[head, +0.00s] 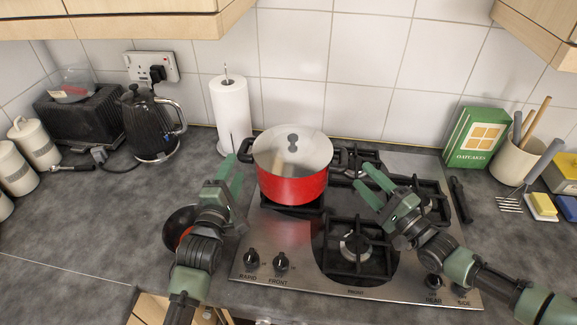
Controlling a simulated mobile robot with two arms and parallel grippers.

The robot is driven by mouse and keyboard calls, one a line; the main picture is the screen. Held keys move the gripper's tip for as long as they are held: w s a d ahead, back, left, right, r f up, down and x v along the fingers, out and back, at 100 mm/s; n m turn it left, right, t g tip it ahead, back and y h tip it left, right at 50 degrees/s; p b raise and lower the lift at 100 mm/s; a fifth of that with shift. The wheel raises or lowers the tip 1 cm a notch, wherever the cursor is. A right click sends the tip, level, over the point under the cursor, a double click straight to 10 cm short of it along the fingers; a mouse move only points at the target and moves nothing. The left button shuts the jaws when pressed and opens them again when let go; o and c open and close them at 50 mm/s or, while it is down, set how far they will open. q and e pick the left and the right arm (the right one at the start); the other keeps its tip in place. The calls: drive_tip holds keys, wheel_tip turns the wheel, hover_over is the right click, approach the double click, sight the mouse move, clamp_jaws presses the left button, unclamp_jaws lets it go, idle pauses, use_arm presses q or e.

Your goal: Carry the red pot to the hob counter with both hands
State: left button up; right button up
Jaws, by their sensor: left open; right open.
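The red pot (291,187) with a glass lid (297,151) and dark side handles stands upright on the left back part of the steel gas hob (292,240). My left gripper (230,172) is open and empty, just left of the pot and near its left handle. My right gripper (368,184) is open and empty, to the right of the pot and apart from it, above the hob. The pot's right handle is hard to make out against the burner grate.
A paper towel roll (231,115) and black kettle (150,122) stand behind left. A dark pan (180,226) sits by my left arm. A green oatcakes box (475,138) and utensil crock (514,162) stand right. Cupboards (130,18) overhang the back. The left counter (90,225) has free room.

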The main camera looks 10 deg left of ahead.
sight(242, 151)
use_arm(q)
drive_tip(key=shift+s+r, duration=0.1)
drive_tip(key=shift+r, duration=0.1)
drive_tip(key=shift+d+r, duration=0.1)
drive_tip(key=shift+d, duration=0.05)
drive_tip(key=w, duration=0.6)
drive_tip(key=shift+w+f, duration=0.2)
drive_tip(key=shift+w, duration=0.2)
drive_tip(key=shift+w+d+r, duration=0.1)
drive_tip(key=shift+w, duration=0.4)
use_arm(e)
drive_tip(key=shift+x, duration=3.8)
drive_tip(key=shift+r, duration=0.1)
use_arm(q)
clamp_jaws()
use_arm(e)
clamp_jaws()
